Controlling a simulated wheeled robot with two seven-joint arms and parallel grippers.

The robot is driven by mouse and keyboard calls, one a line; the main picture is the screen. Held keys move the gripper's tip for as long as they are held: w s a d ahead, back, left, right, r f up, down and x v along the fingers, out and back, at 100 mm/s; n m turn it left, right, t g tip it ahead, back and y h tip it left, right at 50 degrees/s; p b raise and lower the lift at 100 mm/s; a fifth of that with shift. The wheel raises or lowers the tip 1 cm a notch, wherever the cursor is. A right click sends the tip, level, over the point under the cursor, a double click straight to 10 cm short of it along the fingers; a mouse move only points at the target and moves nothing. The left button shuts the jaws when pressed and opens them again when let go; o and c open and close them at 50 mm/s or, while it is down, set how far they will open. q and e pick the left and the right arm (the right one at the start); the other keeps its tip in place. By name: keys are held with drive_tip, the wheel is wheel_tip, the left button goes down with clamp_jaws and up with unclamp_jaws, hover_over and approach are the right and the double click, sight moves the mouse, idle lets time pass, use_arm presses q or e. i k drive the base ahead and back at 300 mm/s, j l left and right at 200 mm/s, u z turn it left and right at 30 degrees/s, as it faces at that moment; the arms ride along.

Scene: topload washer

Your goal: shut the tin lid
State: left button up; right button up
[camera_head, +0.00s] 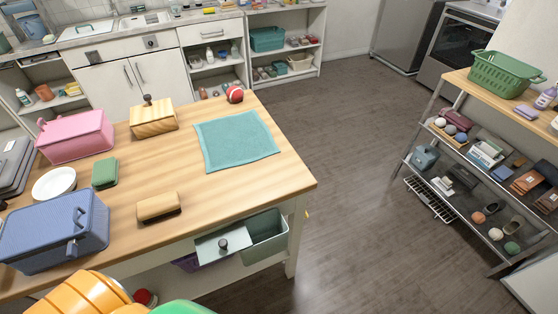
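Several lidded boxes stand on the wooden table, and I cannot tell for sure which is the tin. A small green box (105,172) sits near the middle left, its top looking closed. A pink box (75,138) is behind it to the left. A blue box (52,232) with a handle on its side is at the front left. A wooden box (153,118) with a dark knob on top stands at the back. No open lid is clearly visible. Neither of my grippers is in view.
A teal cloth (236,141) lies flat on the table (275,182), with bare wood around it. A white plate (54,184), wooden brush (158,206) and red ball (235,94) are also there. A shelf rack with a green basket (503,77) stands at right.

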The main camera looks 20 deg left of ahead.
sight(221, 243)
drive_tip(key=u, duration=1.45)
drive_tip(key=l+z, duration=0.1)
drive_tip(key=z, duration=0.25)
drive_tip(key=k, duration=0.05)
